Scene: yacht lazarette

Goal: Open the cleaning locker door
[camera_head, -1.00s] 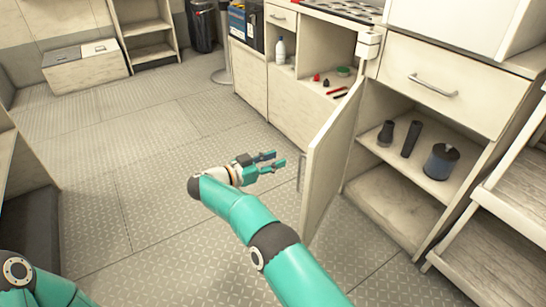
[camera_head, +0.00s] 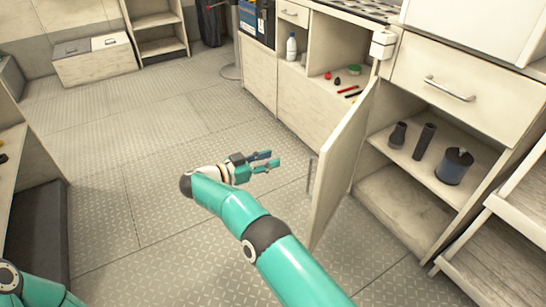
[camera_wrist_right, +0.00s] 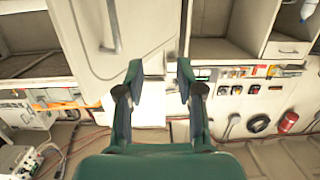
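The cleaning locker door (camera_head: 342,168) is a pale panel that stands swung well out from its cabinet, with the shelves behind it exposed. Its bar handle (camera_head: 311,175) is on the door's left-hand face, near the free edge. My right gripper (camera_head: 274,159) is open and empty, to the left of the handle and apart from it. In the right wrist view, the two fingers (camera_wrist_right: 160,76) are spread with nothing between them. A pale panel (camera_wrist_right: 150,35) with a bar handle (camera_wrist_right: 111,27) shows beyond them. My left gripper is out of view.
The opened locker holds two dark nozzle-like parts (camera_head: 424,141) and a dark blue cylinder (camera_head: 454,166) on its shelf. A closed drawer (camera_head: 460,85) is above. A slatted shelf unit (camera_head: 495,245) stands at right. The patterned floor (camera_head: 130,165) on the left is clear.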

